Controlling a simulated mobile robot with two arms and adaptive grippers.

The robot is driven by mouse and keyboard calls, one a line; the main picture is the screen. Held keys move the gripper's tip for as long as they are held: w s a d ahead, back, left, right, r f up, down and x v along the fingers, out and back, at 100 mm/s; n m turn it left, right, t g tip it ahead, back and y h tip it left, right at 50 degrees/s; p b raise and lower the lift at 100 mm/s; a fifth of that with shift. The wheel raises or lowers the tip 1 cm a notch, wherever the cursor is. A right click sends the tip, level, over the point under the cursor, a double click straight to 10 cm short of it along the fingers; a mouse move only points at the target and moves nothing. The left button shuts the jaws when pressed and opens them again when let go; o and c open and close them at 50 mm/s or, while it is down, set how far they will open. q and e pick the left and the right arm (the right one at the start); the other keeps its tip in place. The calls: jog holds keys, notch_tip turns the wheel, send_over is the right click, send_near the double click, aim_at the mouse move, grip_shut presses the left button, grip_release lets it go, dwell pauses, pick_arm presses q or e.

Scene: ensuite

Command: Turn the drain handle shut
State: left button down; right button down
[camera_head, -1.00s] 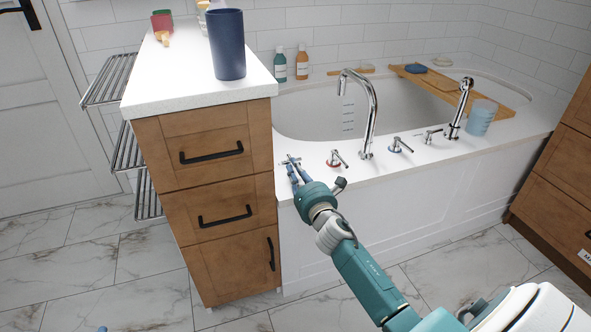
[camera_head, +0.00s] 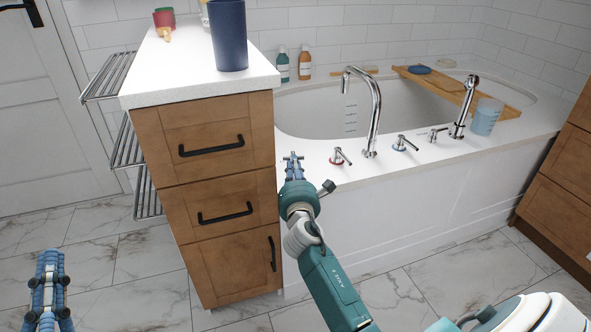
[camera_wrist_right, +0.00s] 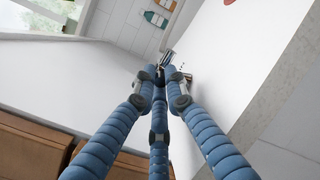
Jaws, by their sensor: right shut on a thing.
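My right gripper (camera_head: 294,166) is at the left end of the white tub deck, beside the wooden cabinet. Its blue fingers are shut on a small metal handle, the drain handle (camera_head: 292,156), of which little shows past the fingertips. In the right wrist view the fingertips (camera_wrist_right: 165,78) come together around the shiny metal handle (camera_wrist_right: 185,77). The fingers hide most of it, so its exact angle is unclear. My left gripper (camera_head: 48,262) is low at the far left, over the floor and away from the tub. Whether its fingers are open is unclear.
The wooden cabinet (camera_head: 217,199) stands close left of my right gripper, with a dark blue cup (camera_head: 229,36) on top. Right of the gripper are a red-based tap handle (camera_head: 340,156), the tall spout (camera_head: 374,105) and another tap handle (camera_head: 403,144). A bath tray (camera_head: 445,82) spans the tub.

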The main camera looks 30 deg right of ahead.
jog(key=shift+f, duration=0.2)
jog(key=c, duration=1.8)
grip_release()
jog(key=shift+r, duration=0.1)
jog(key=v, duration=1.2)
jog(key=shift+a, duration=0.15)
